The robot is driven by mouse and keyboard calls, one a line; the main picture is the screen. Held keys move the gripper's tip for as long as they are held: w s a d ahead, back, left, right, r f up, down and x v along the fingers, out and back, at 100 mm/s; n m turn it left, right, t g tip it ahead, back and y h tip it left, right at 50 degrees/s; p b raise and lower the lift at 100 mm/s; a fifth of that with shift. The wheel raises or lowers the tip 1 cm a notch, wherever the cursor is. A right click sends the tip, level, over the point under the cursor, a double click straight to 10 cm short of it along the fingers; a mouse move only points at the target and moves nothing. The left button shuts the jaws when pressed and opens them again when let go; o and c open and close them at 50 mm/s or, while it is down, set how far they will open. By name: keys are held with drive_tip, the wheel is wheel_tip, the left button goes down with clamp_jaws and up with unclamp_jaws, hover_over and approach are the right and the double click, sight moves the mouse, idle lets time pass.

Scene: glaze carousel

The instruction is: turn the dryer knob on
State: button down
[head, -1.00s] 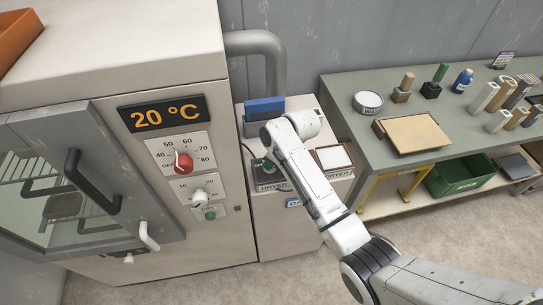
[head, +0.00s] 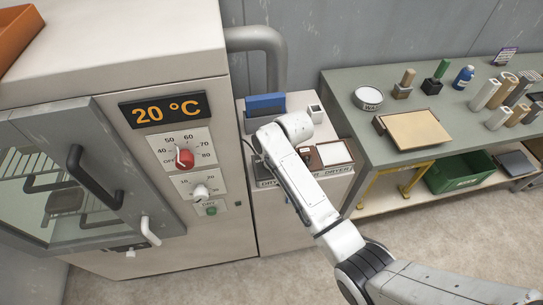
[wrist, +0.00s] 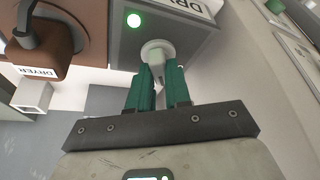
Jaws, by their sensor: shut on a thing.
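The pale round dryer knob (wrist: 158,50) sticks out of a grey box (wrist: 185,45) in the wrist view. My gripper (wrist: 160,72) has its green fingers shut on the knob, one on each side. A green lamp (wrist: 134,20) glows on the box beside the knob. A DRYER label (wrist: 190,5) is partly cut off at the top edge. In the head view my arm hides the knob and the fingers. The label by the box (head: 268,183) is partly covered there. The knob's pointer mark cannot be made out.
A brown unit with a dark handle (wrist: 40,50), also labelled DRYER, stands beside the box. A small white square cup (head: 315,113) and a blue holder (head: 265,105) stand behind. The kiln cabinet (head: 125,185) is at left, the cluttered green-grey workbench (head: 345,120) at right.

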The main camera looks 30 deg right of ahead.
drive_tip(key=c, duration=1.1)
unclamp_jaws()
drive_tip(key=shift+o, duration=0.2)
drive_tip(key=b+v, duration=0.1)
drive_tip(key=v, duration=0.9)
drive_tip(key=shift+s+r, duration=0.2)
drive_tip(key=shift+r, duration=0.15)
drive_tip(key=shift+d, duration=0.1)
